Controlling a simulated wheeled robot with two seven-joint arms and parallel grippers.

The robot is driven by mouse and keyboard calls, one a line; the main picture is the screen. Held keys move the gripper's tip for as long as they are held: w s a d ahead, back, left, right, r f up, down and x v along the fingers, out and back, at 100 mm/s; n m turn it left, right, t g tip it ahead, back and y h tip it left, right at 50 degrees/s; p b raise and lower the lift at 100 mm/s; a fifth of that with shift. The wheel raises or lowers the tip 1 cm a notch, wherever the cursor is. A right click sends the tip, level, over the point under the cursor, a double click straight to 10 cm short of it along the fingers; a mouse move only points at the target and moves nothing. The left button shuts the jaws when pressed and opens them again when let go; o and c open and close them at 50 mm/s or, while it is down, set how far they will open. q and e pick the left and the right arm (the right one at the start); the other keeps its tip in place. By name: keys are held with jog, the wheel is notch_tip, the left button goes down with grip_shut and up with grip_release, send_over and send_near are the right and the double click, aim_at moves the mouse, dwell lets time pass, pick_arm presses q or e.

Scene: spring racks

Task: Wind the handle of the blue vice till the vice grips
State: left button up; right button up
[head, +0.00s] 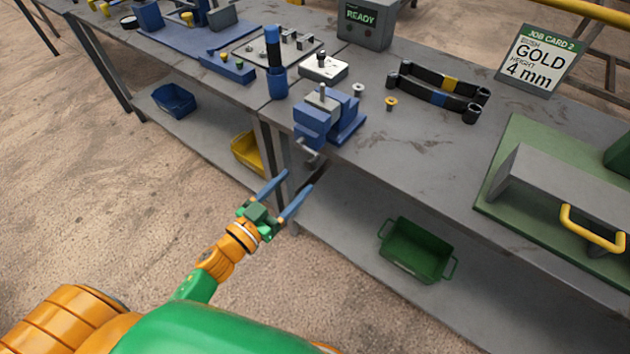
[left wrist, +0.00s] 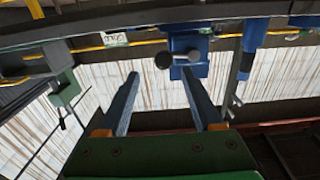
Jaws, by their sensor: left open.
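The blue vice (head: 345,125) stands at the front edge of the grey bench. A small metal pin (head: 322,91) stands upright at its jaws; I cannot tell whether the jaws touch it. The vice's grey handle (head: 308,151) sticks out past the bench edge towards me. My left gripper (head: 299,181) is open and empty, below and in front of the handle, apart from it. In the left wrist view the vice (left wrist: 189,43) and the handle's round dark end (left wrist: 163,60) show beyond the two spread blue fingers (left wrist: 160,76). My right gripper is not in view.
A job card (head: 540,60) reads gold, 4 mm. A green crate (head: 418,250) sits on the lower shelf.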

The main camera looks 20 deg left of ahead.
aim_at(308, 168)
pick_arm(q)
jog(key=x, duration=0.2)
jog(key=a+x, duration=0.1)
jog(key=x, duration=0.1)
jog(key=shift+w+d+f, duration=0.15)
jog(key=shift+w, duration=0.4)
jog(key=shift+w+d, duration=0.1)
jog(key=shift+d, duration=0.25)
grip_shut()
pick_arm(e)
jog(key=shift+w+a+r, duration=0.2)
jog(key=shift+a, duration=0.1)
pick_arm(q)
jog(key=shift+f, duration=0.1)
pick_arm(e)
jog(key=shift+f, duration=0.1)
